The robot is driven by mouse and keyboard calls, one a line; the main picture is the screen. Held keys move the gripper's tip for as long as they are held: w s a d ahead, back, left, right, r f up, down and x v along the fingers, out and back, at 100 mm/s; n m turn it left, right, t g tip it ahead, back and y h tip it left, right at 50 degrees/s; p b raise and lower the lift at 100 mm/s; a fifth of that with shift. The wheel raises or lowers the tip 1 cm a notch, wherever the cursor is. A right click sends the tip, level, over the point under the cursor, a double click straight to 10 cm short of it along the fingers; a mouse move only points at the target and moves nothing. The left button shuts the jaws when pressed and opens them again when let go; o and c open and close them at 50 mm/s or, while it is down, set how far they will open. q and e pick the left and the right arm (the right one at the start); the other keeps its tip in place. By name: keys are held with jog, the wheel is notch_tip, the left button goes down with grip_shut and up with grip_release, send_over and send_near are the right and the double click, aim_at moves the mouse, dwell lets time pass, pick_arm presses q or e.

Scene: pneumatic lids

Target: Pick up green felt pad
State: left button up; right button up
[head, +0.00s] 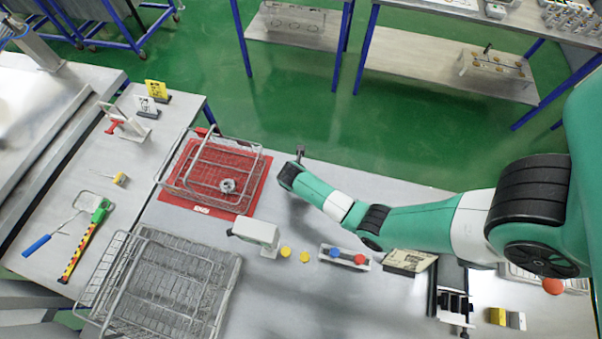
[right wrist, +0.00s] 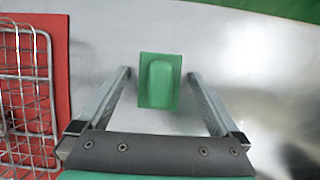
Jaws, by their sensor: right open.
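The green felt pad (right wrist: 160,82) is a small rectangle with a raised, rounded middle, lying on the grey metal table. In the right wrist view it shows between the two fingers of my right gripper (right wrist: 159,74), with a gap on each side. The gripper is open and empty. In the head view my right gripper (head: 300,153) is near the far edge of the table, and I cannot make out the pad there. How high the fingers are above the pad is hard to tell. My left gripper is not in view.
A wire basket (head: 257,160) on a red mat (head: 252,193) stands left of my right gripper; it also shows in the right wrist view (right wrist: 46,100). A larger wire basket (head: 232,262), two yellow discs and a grey-white device (head: 256,232) are nearer. Table around the pad is clear.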

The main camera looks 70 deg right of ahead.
jog(key=c, duration=1.6)
jog(key=shift+r, duration=0.5)
jog(key=r, duration=0.1)
jog(key=r+p, duration=0.1)
jog(key=r, duration=0.1)
jog(key=shift+s+a+r+p, duration=0.15)
jog(key=shift+a+r+p, duration=0.1)
jog(key=shift+p, duration=0.15)
jog(key=s+a+r+p, duration=0.2)
jog(key=s+a+r, duration=0.6)
jog(key=s+a, duration=0.1)
jog(key=shift+a+r+p, duration=0.3)
jog(key=shift+a+p, duration=0.1)
jog(key=shift+a, duration=0.1)
